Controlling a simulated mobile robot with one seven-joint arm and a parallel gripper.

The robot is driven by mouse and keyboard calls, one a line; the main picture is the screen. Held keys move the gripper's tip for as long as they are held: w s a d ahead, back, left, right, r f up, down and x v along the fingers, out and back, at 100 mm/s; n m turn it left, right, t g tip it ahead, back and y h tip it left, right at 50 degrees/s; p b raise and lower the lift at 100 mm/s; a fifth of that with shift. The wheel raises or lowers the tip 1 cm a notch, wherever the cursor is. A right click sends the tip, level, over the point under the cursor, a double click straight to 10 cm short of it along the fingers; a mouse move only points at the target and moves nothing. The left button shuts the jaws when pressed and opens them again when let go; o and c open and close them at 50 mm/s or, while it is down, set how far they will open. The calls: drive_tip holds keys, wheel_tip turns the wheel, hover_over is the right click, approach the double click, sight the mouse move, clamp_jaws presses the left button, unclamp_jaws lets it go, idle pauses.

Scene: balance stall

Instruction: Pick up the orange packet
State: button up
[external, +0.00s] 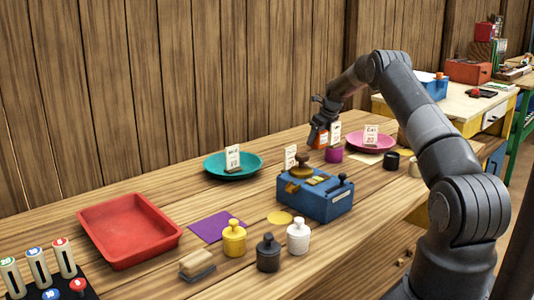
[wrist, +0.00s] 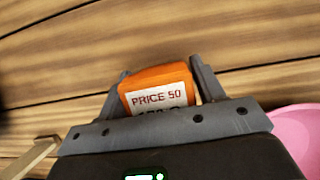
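The orange packet (wrist: 155,79) carries a white label reading "PRICE 50" and sits between the two fingers of my gripper (wrist: 158,88) in the wrist view. The left finger is at its left side, and a small gap seems to show at the right finger. In the external view the packet (external: 321,139) shows as an orange patch at my gripper (external: 320,132), by the table's back side between the teal dish and the pink dish. Whether the fingers press on it, and whether it touches the table, I cannot tell.
A pink dish (external: 361,145) stands just right of the packet, and a purple pot (external: 334,154) just in front. A teal dish (external: 217,170), a blue balance box (external: 325,202) and a red tray (external: 116,219) stand further left. Yellow, black and white weights line the front.

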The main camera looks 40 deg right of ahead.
drive_tip(key=c, duration=0.7)
drive_tip(key=shift+c, duration=0.2)
drive_tip(key=shift+r, duration=0.1)
